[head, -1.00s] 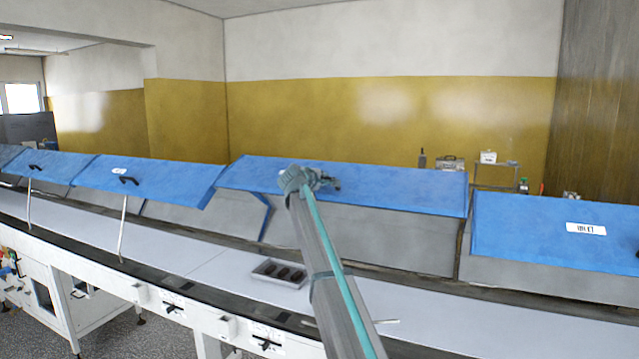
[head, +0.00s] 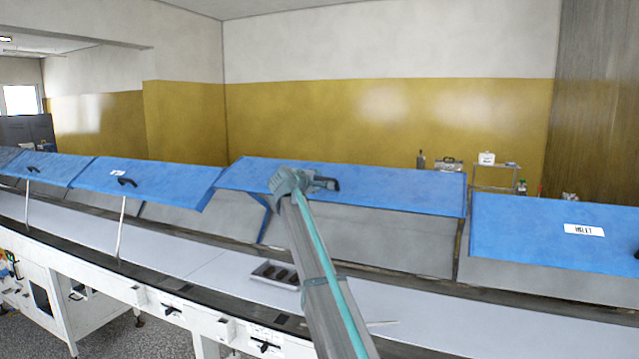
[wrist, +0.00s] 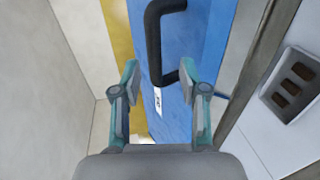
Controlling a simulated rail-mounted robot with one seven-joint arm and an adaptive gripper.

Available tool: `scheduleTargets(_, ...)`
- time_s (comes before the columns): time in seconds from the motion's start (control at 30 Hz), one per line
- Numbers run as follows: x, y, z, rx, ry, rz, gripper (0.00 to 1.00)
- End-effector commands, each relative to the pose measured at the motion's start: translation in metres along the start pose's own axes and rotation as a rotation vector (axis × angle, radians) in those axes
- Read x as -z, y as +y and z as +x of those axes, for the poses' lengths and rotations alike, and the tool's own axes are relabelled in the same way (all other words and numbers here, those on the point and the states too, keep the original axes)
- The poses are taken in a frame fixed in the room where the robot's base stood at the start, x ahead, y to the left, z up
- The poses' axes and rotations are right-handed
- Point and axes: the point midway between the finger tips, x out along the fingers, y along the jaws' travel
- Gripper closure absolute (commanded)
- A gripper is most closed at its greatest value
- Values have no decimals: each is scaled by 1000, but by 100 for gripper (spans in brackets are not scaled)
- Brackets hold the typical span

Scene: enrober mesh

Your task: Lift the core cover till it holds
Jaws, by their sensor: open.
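The core cover, taken to be the middle blue cover (head: 415,190), stands raised and tilted above a grey panel, with a gap beneath its front edge. Its black handle (head: 329,183) shows just right of my gripper (head: 293,183) in the head view. In the wrist view my gripper (wrist: 160,76) is open, with nothing held. The black handle (wrist: 154,38) lies ahead of the fingers, its near end between the fingertips in the picture. A white label (wrist: 158,99) shows on the blue cover (wrist: 178,110). My gripper hides part of the cover in the head view.
Blue covers to the left (head: 150,180) stand up with white rods (head: 122,228) beside them. A grey tray (head: 272,273) with dark pieces sits on the pale belt (head: 200,258), close to my arm.

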Motion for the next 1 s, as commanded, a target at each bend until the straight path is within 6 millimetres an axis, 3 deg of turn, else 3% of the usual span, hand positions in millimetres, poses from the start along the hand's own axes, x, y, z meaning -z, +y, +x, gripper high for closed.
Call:
scheduleTargets(0.03,-1,-1,-14,-1,2,0,57)
scheduleTargets(0.2,-1,-2,-44,0,2,1,57)
scheduleTargets(0.4,-1,0,-68,-1,1,1,57)
scheduleTargets(0.9,0,0,-75,0,0,0,57)
scheduleTargets(1.0,-4,-18,-72,18,0,-1,57)
